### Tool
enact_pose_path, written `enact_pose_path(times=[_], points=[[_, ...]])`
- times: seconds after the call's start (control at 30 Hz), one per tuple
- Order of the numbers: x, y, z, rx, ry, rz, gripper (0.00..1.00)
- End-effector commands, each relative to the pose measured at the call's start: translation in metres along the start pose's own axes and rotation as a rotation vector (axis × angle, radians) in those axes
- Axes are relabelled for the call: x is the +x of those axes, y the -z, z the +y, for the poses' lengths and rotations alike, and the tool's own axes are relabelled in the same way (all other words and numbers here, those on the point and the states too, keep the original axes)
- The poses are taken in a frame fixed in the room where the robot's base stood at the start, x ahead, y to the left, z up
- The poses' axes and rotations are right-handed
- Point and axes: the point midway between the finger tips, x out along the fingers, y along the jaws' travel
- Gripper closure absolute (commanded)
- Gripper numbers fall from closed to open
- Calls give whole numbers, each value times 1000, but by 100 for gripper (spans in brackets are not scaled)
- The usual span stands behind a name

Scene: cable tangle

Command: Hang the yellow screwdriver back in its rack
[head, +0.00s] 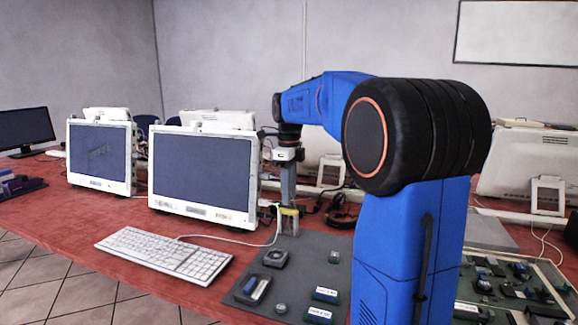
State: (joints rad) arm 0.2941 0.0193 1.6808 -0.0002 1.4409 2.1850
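My gripper (288,208) points down at the back of the dark grey mat (300,262), right of the large white monitor. A small yellow piece (289,212) shows at its fingertips, above a pale upright part that reaches close to the mat. The yellow piece may be the screwdriver's handle, but it is too small to be sure. I cannot tell whether the fingers are shut on it or apart around it. I cannot make out the rack clearly; my arm hides part of the table to the right.
White monitors (203,176) and a keyboard (165,255) stand left on the red table (110,245). A white cable runs from keyboard to gripper area. Dark cables (340,215) lie behind.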

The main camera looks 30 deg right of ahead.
Motion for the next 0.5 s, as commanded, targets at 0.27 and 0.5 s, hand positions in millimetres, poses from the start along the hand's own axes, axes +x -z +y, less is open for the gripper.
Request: enact_pose_path(times=[0.27, 0.5], points=[[-55, 0, -1, 0, 2, -1, 66], [-84, 0, 0, 0, 0, 0, 66]])
